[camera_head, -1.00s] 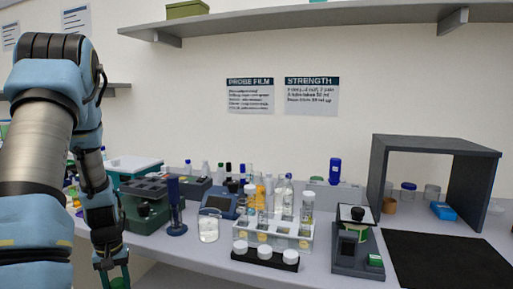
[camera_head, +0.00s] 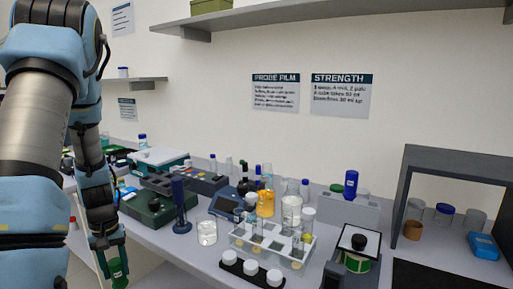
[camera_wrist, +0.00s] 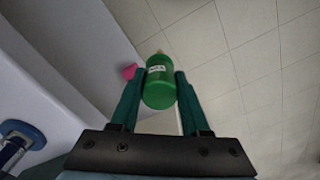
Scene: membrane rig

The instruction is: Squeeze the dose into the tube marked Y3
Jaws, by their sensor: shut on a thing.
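My gripper (camera_wrist: 160,90) is shut on a green bottle (camera_wrist: 160,83) with a pale label and a narrow tan tip. In the head view the green bottle (camera_head: 118,272) shows at the lower left, held in front of the bench edge and apart from the tubes. A clear rack (camera_head: 272,245) with several tubes stands on the bench in the middle of the head view. The tube markings are too small to read, so I cannot tell which is Y3.
A black strip with white caps (camera_head: 252,268) lies before the rack. A beaker (camera_head: 207,232), a blue stand (camera_head: 181,205) and a dark green device (camera_head: 150,208) are left of it. A scale-like device (camera_head: 354,262) and a grey hood (camera_head: 450,165) are to the right.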

